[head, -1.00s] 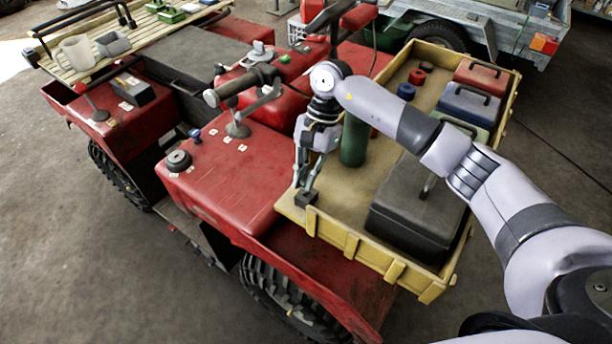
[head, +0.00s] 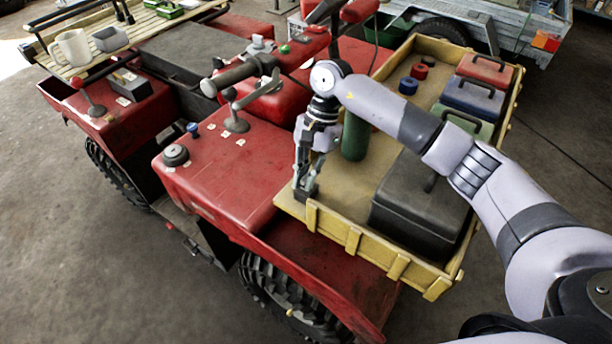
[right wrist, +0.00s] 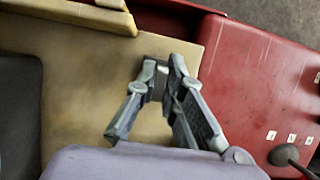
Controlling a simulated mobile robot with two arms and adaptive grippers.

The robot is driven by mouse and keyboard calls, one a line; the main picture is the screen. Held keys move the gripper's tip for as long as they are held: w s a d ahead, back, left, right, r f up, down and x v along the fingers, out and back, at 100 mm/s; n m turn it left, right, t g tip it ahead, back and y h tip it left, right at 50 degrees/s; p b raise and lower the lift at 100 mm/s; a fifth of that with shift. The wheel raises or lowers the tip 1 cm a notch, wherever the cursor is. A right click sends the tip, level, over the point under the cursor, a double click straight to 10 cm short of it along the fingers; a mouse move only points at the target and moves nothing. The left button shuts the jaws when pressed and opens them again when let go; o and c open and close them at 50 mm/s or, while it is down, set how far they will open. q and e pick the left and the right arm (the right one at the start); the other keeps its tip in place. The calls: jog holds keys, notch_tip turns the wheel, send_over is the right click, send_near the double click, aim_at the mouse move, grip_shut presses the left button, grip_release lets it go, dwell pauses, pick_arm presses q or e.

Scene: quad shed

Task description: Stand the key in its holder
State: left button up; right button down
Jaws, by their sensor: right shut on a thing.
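My right gripper (head: 305,191) points down into the near left corner of the yellow cargo bed, its fingertips low by the bed floor. In the right wrist view it (right wrist: 166,68) is shut on a small grey piece (right wrist: 157,82), which I take to be the key. The fingers cover most of it, so its shape and tilt do not show well. A dark grey block (head: 131,88) stands on the red body at the left, well away from this gripper. It may be the holder, but I cannot tell surely. My left gripper is not in view.
The yellow bed (head: 354,240) holds a black toolbox (head: 415,205), a green cylinder (head: 354,138) and several cases. Levers (head: 237,122) and a round black knob (head: 175,155) rise from the red body. A mug (head: 73,48) stands on the slatted rack.

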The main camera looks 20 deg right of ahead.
jog(key=c, duration=1.6)
grip_release()
jog(key=shift+f, duration=0.1)
